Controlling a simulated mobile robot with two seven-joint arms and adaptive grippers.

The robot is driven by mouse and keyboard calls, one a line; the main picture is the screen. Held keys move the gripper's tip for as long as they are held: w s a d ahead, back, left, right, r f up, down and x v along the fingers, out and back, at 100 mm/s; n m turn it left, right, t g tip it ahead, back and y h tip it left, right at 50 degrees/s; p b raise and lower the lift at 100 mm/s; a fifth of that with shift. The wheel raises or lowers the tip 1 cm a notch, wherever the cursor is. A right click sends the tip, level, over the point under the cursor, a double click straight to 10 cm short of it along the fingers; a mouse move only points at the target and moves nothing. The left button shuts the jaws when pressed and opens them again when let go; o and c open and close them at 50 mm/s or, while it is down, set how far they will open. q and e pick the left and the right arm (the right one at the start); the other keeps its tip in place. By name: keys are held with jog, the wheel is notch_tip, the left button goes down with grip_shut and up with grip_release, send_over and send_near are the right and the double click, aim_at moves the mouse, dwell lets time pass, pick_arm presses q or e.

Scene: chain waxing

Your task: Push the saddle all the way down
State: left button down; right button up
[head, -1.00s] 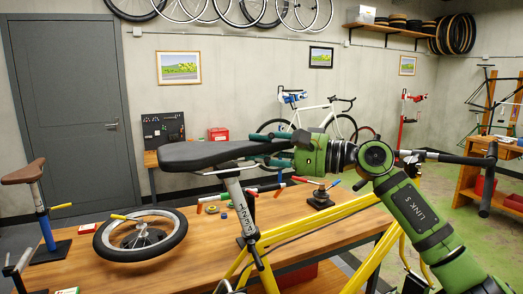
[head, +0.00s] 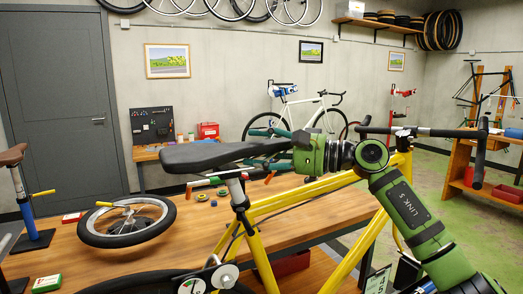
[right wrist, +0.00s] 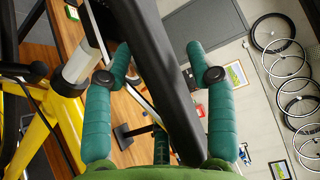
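The black saddle (head: 205,155) sits on a silver seatpost (head: 236,188) in the yellow bike frame (head: 262,255). Only a short length of post shows between the saddle and the frame. My right gripper (head: 265,145) is at the saddle's right end in the head view, with teal fingers above and below it. In the right wrist view the saddle (right wrist: 160,75) passes between the spread fingers (right wrist: 158,75) of that gripper. The gripper looks open; I cannot tell whether a finger touches the saddle. My left gripper is not in view.
A wooden bench (head: 95,250) stands behind the bike, with a small wheel (head: 126,240) lying on it. A post stand (head: 28,215) holds a brown saddle at the left. The handlebar (head: 435,132) reaches out at the right, near my right arm.

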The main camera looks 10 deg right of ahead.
jog(key=v, duration=1.2)
dwell(0.4)
